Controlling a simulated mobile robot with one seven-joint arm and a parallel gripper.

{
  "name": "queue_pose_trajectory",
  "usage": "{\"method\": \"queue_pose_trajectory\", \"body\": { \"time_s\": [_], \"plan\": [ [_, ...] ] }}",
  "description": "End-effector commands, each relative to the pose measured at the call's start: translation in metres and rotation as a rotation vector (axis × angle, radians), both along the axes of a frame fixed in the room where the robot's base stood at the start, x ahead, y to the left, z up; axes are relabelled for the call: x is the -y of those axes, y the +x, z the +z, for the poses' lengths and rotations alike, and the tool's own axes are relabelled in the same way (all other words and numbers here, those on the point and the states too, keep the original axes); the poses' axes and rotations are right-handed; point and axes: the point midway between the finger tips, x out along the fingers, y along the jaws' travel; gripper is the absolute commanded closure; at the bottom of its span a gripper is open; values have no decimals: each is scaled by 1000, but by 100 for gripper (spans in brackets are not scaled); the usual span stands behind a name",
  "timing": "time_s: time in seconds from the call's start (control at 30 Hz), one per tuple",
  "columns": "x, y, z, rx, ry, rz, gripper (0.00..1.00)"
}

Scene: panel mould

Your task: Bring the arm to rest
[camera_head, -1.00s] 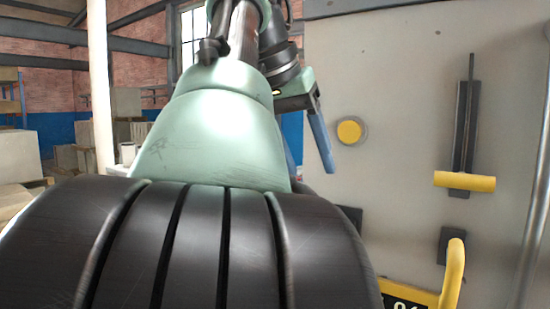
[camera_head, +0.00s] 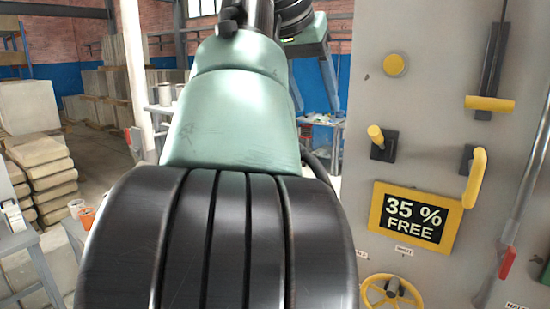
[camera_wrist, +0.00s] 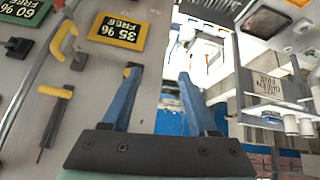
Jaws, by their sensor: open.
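My gripper (camera_head: 318,108) shows at the upper middle of the head view, at the end of my raised green and black arm. Its two blue fingers are apart. It is left of the grey panel (camera_head: 440,150) in that picture. In the wrist view the gripper (camera_wrist: 158,72) is open with nothing between its fingers. The panel (camera_wrist: 70,110) fills the left of the wrist view, behind the left finger; I cannot tell how far off it is.
The panel carries a yellow button (camera_head: 395,64), a yellow T-handle (camera_head: 490,104), a yellow lever (camera_head: 475,178), a "35 % FREE" sign (camera_head: 415,216) and a yellow wheel (camera_head: 391,290). Stacked sacks (camera_head: 45,165) and a bench (camera_head: 30,240) stand left.

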Motion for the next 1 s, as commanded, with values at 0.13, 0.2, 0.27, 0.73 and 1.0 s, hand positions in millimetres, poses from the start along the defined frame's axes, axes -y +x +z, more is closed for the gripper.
{"method": "queue_pose_trajectory", "body": {
  "time_s": [0.13,0.2,0.27,0.73,1.0],
  "plan": [
    [5,25,-22,131,-12,33,40],
    [7,36,-31,208,-20,54,40],
    [9,45,-38,285,-33,75,40],
    [-5,15,-63,964,-187,255,40],
    [-32,-93,-66,1363,-282,355,40]
  ]
}}
